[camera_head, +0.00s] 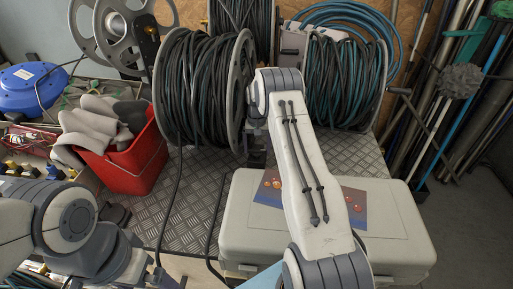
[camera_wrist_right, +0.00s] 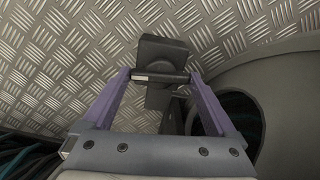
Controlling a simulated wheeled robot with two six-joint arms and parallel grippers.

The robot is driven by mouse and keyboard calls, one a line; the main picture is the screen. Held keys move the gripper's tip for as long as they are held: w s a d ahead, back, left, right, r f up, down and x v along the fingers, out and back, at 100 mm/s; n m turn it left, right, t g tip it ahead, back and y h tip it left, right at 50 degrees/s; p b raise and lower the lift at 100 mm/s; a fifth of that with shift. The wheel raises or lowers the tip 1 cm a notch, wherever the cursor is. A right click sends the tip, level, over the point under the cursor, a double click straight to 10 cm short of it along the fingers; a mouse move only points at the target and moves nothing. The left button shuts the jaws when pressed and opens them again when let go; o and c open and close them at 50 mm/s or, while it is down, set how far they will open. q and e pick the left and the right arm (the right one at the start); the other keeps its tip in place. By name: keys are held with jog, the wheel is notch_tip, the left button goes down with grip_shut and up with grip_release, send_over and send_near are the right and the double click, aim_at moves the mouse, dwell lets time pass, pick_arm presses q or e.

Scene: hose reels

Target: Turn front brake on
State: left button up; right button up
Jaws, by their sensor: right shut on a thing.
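The front hose reel (camera_head: 200,95), wound with dark hose, stands on the metal plate at centre left in the head view. Its grey flange (camera_wrist_right: 265,85) shows at the right of the right wrist view. A dark block-like brake part (camera_wrist_right: 163,50) sticks out beside this flange. My right gripper (camera_wrist_right: 160,77) is shut on it, with one purple finger on each side. In the head view the right gripper (camera_head: 256,138) is beside the reel's right flange, mostly hidden by my own arm. My left arm shows at lower left, but its gripper is out of sight.
A red bucket (camera_head: 125,160) with grey gloves stands left of the reel. A pale case (camera_head: 395,225) lies under my right arm. More reels (camera_head: 340,85) stand behind. Poles and pipes (camera_head: 455,100) lean at the right. Some checkered plate (camera_head: 190,200) is bare in front.

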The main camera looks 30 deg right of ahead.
jog(key=shift+w+r+m, duration=0.15)
jog(key=shift+w+m, duration=0.1)
jog(key=shift+m, duration=0.05)
dwell(0.4)
jog(key=o, duration=1)
jog(key=shift+s, duration=0.1)
notch_tip(320, 180, up, 10)
jog(key=shift+r+b, duration=0.2)
jog(key=shift+b, duration=0.2)
jog(key=shift+f, duration=0.1)
notch_tip(320, 180, down, 10)
jog(key=shift+s+f+p, duration=0.15)
jog(key=shift+f+p, duration=0.1)
jog(key=shift+p, duration=0.15)
jog(key=shift+a, duration=0.1)
